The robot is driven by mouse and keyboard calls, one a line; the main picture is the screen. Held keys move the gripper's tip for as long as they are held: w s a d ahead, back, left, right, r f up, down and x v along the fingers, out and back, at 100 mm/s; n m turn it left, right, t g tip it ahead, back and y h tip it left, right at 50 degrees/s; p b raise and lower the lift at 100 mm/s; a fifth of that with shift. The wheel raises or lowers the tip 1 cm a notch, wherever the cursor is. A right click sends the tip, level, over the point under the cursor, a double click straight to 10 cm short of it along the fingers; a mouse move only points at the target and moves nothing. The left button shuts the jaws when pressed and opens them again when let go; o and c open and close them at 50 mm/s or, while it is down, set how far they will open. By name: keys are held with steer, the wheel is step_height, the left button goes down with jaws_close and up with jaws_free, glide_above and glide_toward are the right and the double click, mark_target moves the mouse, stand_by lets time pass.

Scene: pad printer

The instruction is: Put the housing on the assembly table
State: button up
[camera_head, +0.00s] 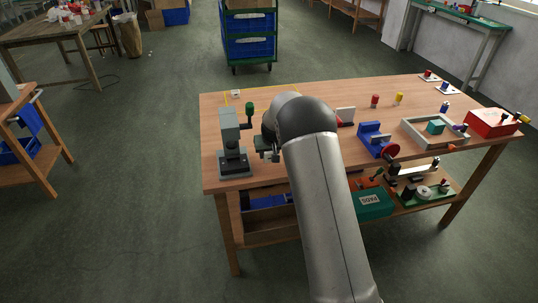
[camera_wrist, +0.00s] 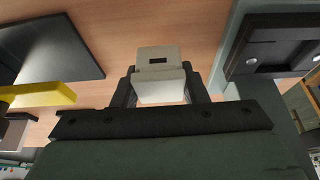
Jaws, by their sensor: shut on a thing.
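My gripper (camera_wrist: 162,92) is shut on a pale cream housing (camera_wrist: 161,68) with a small dark slot. The housing sits between the two dark fingers, with the wooden top of the assembly table (camera_wrist: 190,22) behind it; I cannot tell whether it touches the table. A grey pad printer (camera_head: 231,137) with a green-knobbed lever stands just left of my arm.
A small white block (camera_head: 236,93) lies by the yellow outline. A blue fixture (camera_head: 371,137) with a red wheel, a framed tray (camera_head: 407,127) and a red box (camera_head: 490,123) stand to the right. Red (camera_head: 375,100) and yellow (camera_head: 399,98) pieces stand near the back.

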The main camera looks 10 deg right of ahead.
steer(key=shift+f, duration=0.6)
steer(key=shift+f, duration=0.2)
steer(key=o, duration=0.9)
steer(key=shift+o, duration=0.2)
steer(key=shift+r, duration=0.1)
steer(key=shift+r, duration=0.3)
steer(key=b+v, duration=0.1)
steer(key=v, duration=1)
steer(key=shift+s+r, duration=0.25)
steer(key=shift+s, duration=0.05)
